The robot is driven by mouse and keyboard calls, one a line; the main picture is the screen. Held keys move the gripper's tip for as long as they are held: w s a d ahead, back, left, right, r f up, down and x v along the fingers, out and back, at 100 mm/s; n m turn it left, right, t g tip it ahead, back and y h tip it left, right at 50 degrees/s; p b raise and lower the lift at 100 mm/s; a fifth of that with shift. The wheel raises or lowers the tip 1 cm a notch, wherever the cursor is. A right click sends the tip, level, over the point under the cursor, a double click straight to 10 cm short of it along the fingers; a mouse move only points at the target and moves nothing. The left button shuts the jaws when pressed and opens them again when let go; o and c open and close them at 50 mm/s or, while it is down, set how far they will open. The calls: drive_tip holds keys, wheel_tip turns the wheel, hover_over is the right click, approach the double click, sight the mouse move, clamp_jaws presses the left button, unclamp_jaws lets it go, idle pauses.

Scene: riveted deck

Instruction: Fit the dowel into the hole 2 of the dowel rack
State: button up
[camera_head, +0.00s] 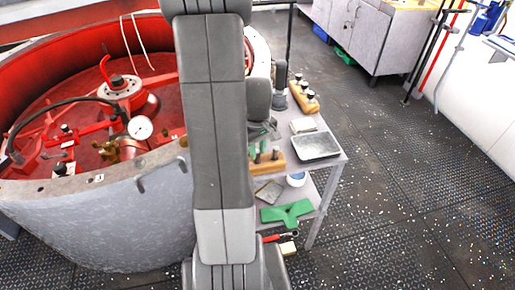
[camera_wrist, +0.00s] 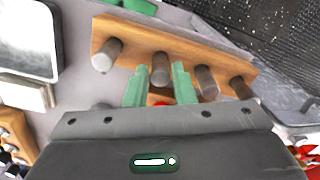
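The dowel rack is a long wooden block (camera_wrist: 215,56) with several grey dowels standing in it, slanting across the wrist view. In the head view the rack (camera_head: 270,167) sits on the grey cart, partly hidden by my arm. My gripper (camera_wrist: 160,72) has green fingers, one on each side of a grey dowel (camera_wrist: 160,66), second from the left in the row. Whether the fingers press on it is unclear. This dowel's lower end appears to be at the rack, but its hole is hidden. Another dowel (camera_wrist: 106,55) stands to its left, two more to its right.
A metal tray (camera_head: 316,145) lies on the cart's right side. Another wooden block with dark knobs (camera_head: 304,97) stands farther back. The lower shelf holds a green bracket (camera_head: 287,213). A large red-lined round housing (camera_head: 100,200) stands left. The floor right is clear.

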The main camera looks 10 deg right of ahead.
drive_tip(key=o, duration=0.3)
drive_tip(key=shift+o, duration=0.2)
drive_tip(key=shift+r, duration=0.1)
wheel_tip(320, 180, up, 14)
drive_tip(key=shift+f, duration=0.2)
drive_tip(key=shift+f, duration=0.1)
wheel_tip(320, 180, down, 14)
drive_tip(key=shift+r, duration=0.5)
idle(0.6)
